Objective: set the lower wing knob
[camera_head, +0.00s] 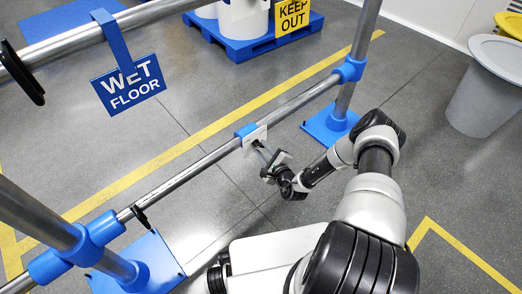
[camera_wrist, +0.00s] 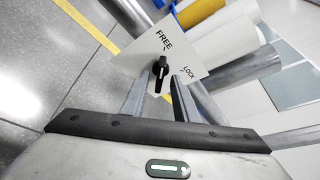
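The lower wing knob (camera_wrist: 160,72) is black with a pale line along it. It sits on a white plate (camera_wrist: 190,50) marked FREE and LOCK. Its wing stands nearly upright in the wrist view, one end towards FREE; LOCK is to its right. My gripper (camera_wrist: 158,84) is open, one finger on each side of the knob's lower part, with visible gaps; whether the tips are level with it in depth I cannot tell. In the head view my gripper (camera_head: 264,152) is close to the plate (camera_head: 254,138) on the lower rail, and the knob is hidden.
The lower rail (camera_head: 190,168) runs between posts with blue feet. An upper rail (camera_head: 85,35) carries a blue WET FLOOR sign (camera_head: 128,84). A grey bin (camera_head: 484,98) stands at the right, and a blue pallet (camera_head: 250,47) with a KEEP OUT sign (camera_head: 292,15) at the back.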

